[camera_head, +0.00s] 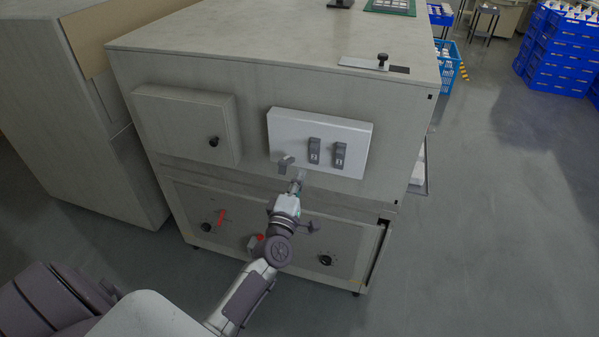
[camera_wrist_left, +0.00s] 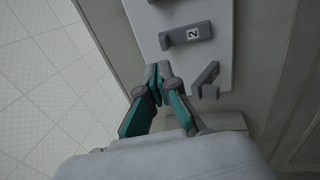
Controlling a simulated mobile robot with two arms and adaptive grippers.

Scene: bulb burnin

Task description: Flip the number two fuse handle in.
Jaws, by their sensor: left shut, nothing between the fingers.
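The white fuse panel (camera_head: 289,125) on the cabinet front carries three grey handles. The middle handle (camera_head: 314,150) and right handle (camera_head: 340,154) stand upright along the panel. The left handle (camera_head: 286,162) is tilted, low on the panel. In the left wrist view the handle labelled 2 (camera_wrist_left: 187,34) lies beside a tilted handle (camera_wrist_left: 207,78); it appears to be the middle one. My left gripper (camera_head: 298,178) is shut and empty, just below the panel, between the left and middle handles. Its closed fingertips (camera_wrist_left: 157,75) show no contact with a handle. My right gripper is out of view.
The cabinet (camera_head: 180,70) has a small door (camera_head: 185,125) with a black knob left of the panel. A lower front (camera_head: 300,235) has a red lever (camera_head: 221,217) and knobs. Blue crates (camera_head: 560,50) stand far right; the right floor is clear.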

